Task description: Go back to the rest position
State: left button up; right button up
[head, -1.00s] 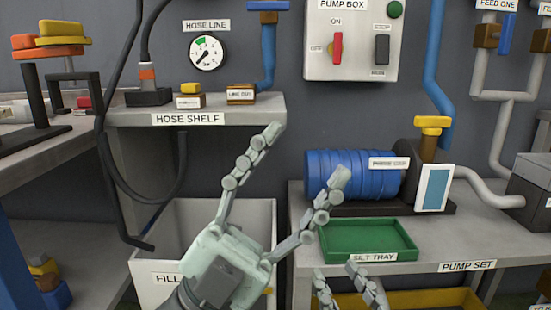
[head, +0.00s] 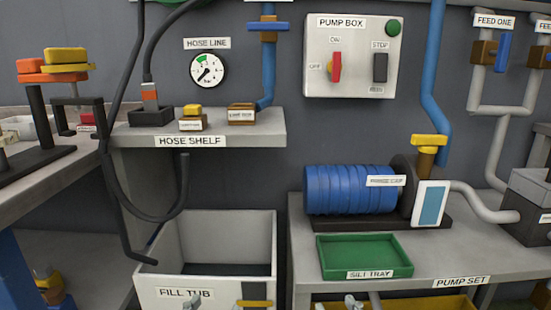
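Only small pale tips show at the bottom edge of the head view. One, seemingly of my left gripper (head: 193,302), is in front of the fill tub (head: 205,283). Another, seemingly of my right gripper (head: 356,302), is below the front edge of the pump table. The rest of both grippers is out of the picture, so I cannot tell whether they are open or shut. I see nothing held in the visible parts.
The hose shelf (head: 258,128) carries two small labelled blocks and a hose fitting. A black hose (head: 112,170) hangs at its left. The pump table (head: 440,262) bears a blue pump (head: 345,190) and an empty-looking green silt tray (head: 362,255). The pump box (head: 350,60) is on the wall.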

pick_arm(q)
jog(key=s+a+f+g+y+p, duration=0.25)
jog(key=a+f+g, duration=0.25)
jog(key=f, duration=0.5)
pick_arm(e)
jog(key=s+d+f+g+h, duration=0.25)
jog(key=d+f+g, duration=0.25)
jog(key=f, duration=0.5)
pick_arm(q)
jog(key=s+a+f+n+g+y+p, duration=0.1)
jog(key=s+a+f+g+y+p, duration=0.2)
jog(key=s+a+f+g+p, duration=0.2)
jog(key=s+a+f+g, duration=0.3)
jog(key=s+a+f, duration=0.2)
jog(key=s+f, duration=0.2)
jog(key=shift+s+a+f+n+g, duration=0.15)
jog(key=shift+s+a+n+g, duration=0.15)
jog(key=shift+s+a+n, duration=0.15)
pick_arm(e)
jog(key=s+d+f+m+g+h, duration=0.1)
jog(key=s+d+f+g+h, duration=0.2)
jog(key=s+d+f+g, duration=0.5)
jog(key=s+d+f, duration=0.2)
jog(key=s+f, duration=0.2)
jog(key=s, duration=0.1)
jog(key=shift+d+m+g, duration=0.3)
jog(key=shift+d+m, duration=0.1)
pick_arm(q)
jog(key=shift+d, duration=0.1)
